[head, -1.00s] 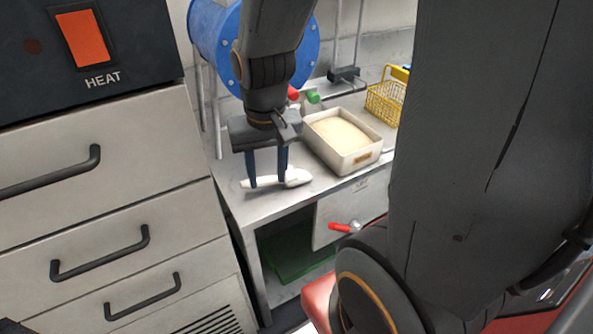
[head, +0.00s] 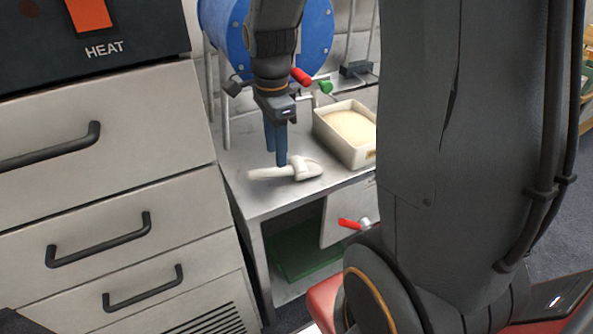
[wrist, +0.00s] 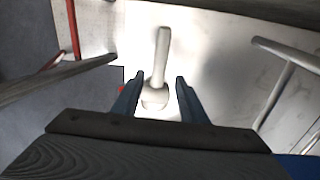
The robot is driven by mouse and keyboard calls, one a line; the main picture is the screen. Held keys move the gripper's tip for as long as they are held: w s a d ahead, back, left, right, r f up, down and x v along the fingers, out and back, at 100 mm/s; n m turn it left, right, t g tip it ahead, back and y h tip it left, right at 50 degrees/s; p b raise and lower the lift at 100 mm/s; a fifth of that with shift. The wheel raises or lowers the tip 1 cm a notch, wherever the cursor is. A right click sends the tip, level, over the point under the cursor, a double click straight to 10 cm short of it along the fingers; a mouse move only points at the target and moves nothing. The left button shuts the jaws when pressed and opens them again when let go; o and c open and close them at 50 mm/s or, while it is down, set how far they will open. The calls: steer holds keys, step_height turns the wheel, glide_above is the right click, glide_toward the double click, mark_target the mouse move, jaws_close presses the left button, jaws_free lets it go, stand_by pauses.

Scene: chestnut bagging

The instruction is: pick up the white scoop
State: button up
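The white scoop (head: 284,171) lies on the metal table (head: 236,196) near its front left part, handle to the left and bowl to the right. My gripper (head: 277,158) points down at the scoop from above. In the wrist view my gripper (wrist: 160,82) is open, with a blue finger on each side of the scoop (wrist: 161,62). The scoop's bowl end lies between the fingers and its handle points away. Space shows between the scoop and each finger. The scoop's near end is close to the gripper body.
A cream bin of pale powder (head: 345,133) stands right of the scoop. A blue drum (head: 318,40) with red and green handles is behind. A drawer cabinet (head: 110,150) with a HEAT switch borders the left. A red-handled valve (head: 351,224) sits below the table edge.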

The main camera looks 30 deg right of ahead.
mark_target(286, 170)
steer(key=shift+s+d+f+p, duration=0.15)
steer(key=shift+f+p, duration=0.4)
steer(key=shift+f, duration=2.05)
steer(key=shift+c, duration=0.4)
jaws_close()
